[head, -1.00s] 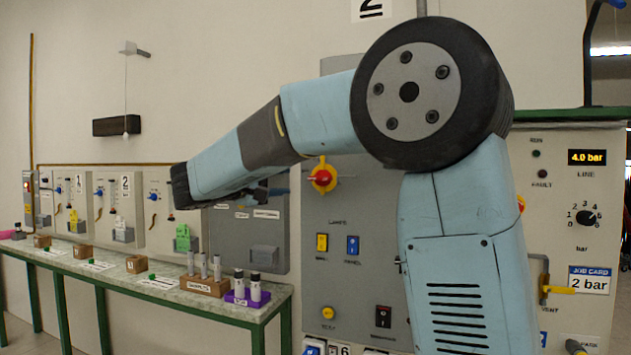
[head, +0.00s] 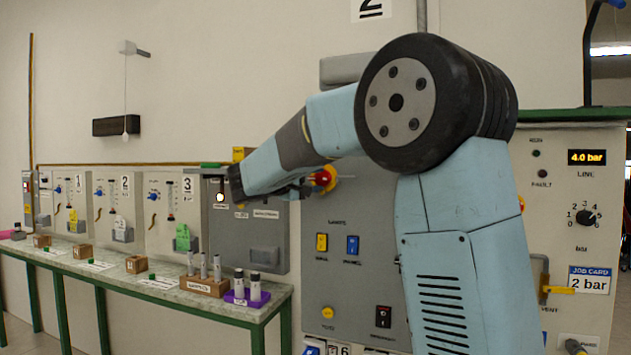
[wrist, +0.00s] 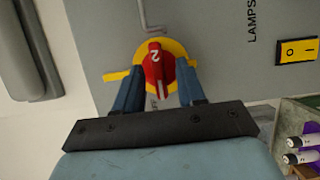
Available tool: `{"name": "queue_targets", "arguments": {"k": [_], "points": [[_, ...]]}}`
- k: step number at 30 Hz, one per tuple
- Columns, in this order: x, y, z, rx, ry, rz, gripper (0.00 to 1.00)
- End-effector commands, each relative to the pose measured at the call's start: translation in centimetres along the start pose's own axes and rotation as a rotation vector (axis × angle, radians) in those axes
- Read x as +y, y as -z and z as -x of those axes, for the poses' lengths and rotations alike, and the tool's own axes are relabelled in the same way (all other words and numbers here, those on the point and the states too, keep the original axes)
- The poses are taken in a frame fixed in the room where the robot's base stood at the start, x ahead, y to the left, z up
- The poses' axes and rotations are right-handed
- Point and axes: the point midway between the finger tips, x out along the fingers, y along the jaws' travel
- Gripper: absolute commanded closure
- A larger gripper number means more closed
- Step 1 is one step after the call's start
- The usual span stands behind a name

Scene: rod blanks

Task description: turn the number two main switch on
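The main switch is a red rotary knob with a white 2 on a yellow round plate, in the wrist view (wrist: 154,68) and partly hidden by my gripper in the head view (head: 326,177). Its handle bar stands upright in the wrist view, with a white mark at the end nearer my gripper. My gripper (wrist: 160,91) has its two blue fingers apart, one on each side of the knob's near end. I see gaps between fingers and bar; how deep the fingertips reach is unclear. In the head view my gripper (head: 308,187) meets the knob from the left.
A bent grey rod (wrist: 148,18) lies just beyond the knob. A bench (head: 170,289) with rod blanks stands left.

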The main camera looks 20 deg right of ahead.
Motion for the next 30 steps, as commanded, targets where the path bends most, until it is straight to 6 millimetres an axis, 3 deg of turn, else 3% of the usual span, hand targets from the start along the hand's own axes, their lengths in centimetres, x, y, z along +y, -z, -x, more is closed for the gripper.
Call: {"name": "queue_targets", "arguments": {"k": [5,17,30], "points": [[0.0,0.0,0.01,0.0,0.0,0.0,0.63],[-0.04,0.01,0.05,0.0,0.001,0.001,1.0],[-0.18,-0.39,-0.52,-0.002,0.003,0.002,1.0]]}}
